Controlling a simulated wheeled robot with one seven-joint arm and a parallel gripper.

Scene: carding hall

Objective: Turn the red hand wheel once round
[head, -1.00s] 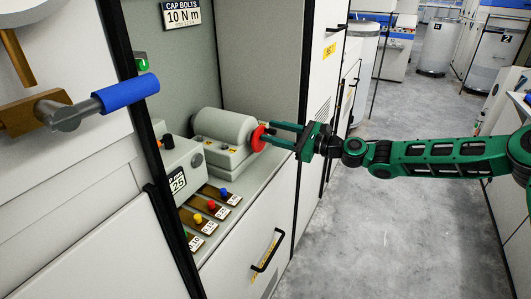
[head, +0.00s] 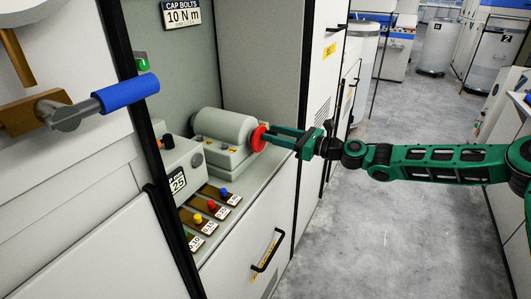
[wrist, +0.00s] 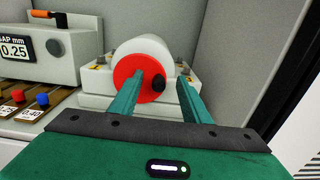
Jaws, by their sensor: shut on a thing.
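The red hand wheel (head: 258,138) sits on the end of a grey cylindrical housing (head: 226,127) inside the open cabinet bay. In the wrist view the wheel (wrist: 131,66) faces me, with a black knob (wrist: 158,84) on its face right of centre. The exact contact at the fingertips is partly hidden.
A grey gauge box (head: 182,165) stands left of the housing. Tagged plates with coloured knobs (head: 212,205) lie in front. A blue-handled crank (head: 128,93) juts out at the left. The cabinet's side wall (head: 265,60) is close behind; open floor (head: 400,210) lies right.

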